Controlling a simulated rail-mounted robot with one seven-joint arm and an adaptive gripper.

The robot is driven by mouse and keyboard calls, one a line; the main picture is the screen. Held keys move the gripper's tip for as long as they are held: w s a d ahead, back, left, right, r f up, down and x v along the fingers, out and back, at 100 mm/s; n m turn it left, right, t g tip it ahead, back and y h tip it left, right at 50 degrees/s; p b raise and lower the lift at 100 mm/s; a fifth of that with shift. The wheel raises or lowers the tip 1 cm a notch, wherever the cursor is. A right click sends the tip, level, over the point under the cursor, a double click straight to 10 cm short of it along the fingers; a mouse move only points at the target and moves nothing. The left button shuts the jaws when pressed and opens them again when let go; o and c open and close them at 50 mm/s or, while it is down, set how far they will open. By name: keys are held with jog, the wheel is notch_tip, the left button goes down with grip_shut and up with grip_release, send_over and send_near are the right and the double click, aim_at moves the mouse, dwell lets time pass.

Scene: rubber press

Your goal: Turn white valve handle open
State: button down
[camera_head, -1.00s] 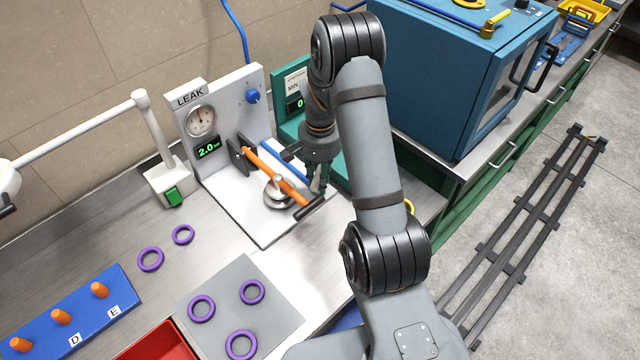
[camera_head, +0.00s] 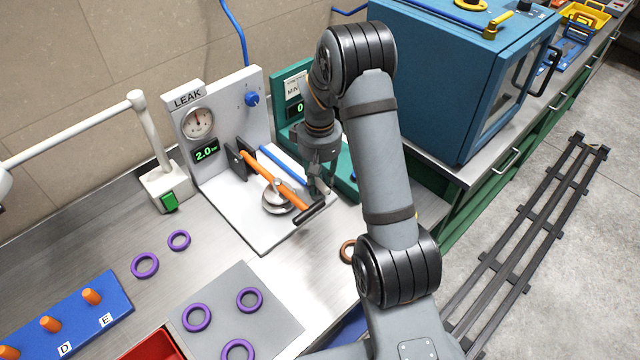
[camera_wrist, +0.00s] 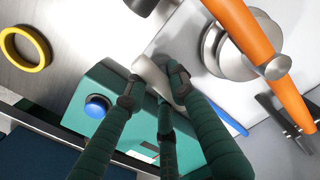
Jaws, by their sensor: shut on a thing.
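In the wrist view a short white handle (camera_wrist: 150,74) lies between the dark-tipped green fingers of my gripper (camera_wrist: 156,86). The gripper is shut on it. In the head view my gripper (camera_head: 318,185) points down at the right edge of the leak station (camera_head: 235,205), beside the orange clamp lever (camera_head: 277,178). The white handle is hidden there behind the fingers and wrist. A blue pipe (camera_head: 283,164) runs along the station base toward my gripper; its end also shows in the wrist view (camera_wrist: 228,117).
The orange lever and round metal clamp (camera_head: 277,199) stand close to my gripper's left. A teal station (camera_head: 290,95) with a blue button (camera_wrist: 97,106) is close on the other side. A copper ring (camera_head: 347,251) lies on the bench. The blue oven (camera_head: 455,75) stands at right.

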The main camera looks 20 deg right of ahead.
aim_at(319, 179)
jog(key=shift+w+n, duration=0.15)
jog(key=shift+n, duration=0.85)
jog(key=c, duration=1.5)
grip_release()
jog(key=shift+a, duration=0.1)
jog(key=shift+o, duration=0.2)
jog(key=shift+r, duration=0.1)
notch_tip(319, 179, up, 12)
